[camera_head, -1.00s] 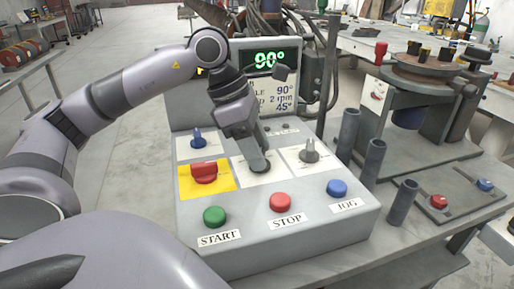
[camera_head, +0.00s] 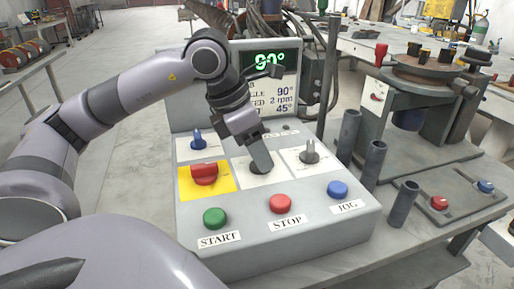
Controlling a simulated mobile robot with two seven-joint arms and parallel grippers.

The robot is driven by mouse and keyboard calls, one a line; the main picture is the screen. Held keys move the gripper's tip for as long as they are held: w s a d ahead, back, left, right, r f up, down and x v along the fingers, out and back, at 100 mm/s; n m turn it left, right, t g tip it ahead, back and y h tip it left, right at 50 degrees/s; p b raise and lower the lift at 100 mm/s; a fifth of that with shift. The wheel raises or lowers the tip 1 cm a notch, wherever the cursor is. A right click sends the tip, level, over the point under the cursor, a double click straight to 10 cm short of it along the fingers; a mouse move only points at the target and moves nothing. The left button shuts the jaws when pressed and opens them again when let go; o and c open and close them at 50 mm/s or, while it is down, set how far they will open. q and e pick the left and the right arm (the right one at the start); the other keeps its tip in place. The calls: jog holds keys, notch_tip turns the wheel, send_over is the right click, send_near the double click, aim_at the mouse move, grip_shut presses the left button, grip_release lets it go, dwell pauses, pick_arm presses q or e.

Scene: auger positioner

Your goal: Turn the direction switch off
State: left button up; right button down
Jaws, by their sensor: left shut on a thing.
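A grey control box (camera_head: 262,241) stands on the bench. On its sloped face, a middle knob sits on a white label plate (camera_head: 282,178), largely hidden by my left gripper. My left gripper (camera_head: 262,166) reaches down onto this knob and is shut on it. A blue knob (camera_head: 197,139) is at the upper left, a red switch on a yellow plate (camera_head: 204,174) below it, and a grey knob (camera_head: 310,152) to the right. Their small label text is unreadable, so I cannot confirm which is the direction switch. My right gripper is not in view.
Green START (camera_head: 215,217), red STOP (camera_head: 280,203) and blue JOG (camera_head: 337,189) buttons line the box's front. A display (camera_head: 268,62) behind reads 90°. Upright grey tubes (camera_head: 373,163) and a positioner with a round table (camera_head: 425,70) stand at the right.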

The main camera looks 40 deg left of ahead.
pick_arm(q)
jog(key=o, duration=1)
jog(key=shift+o, duration=0.2)
jog(key=p+v, duration=0.1)
jog(key=v, duration=0.6)
jog(key=shift+r, duration=0.1)
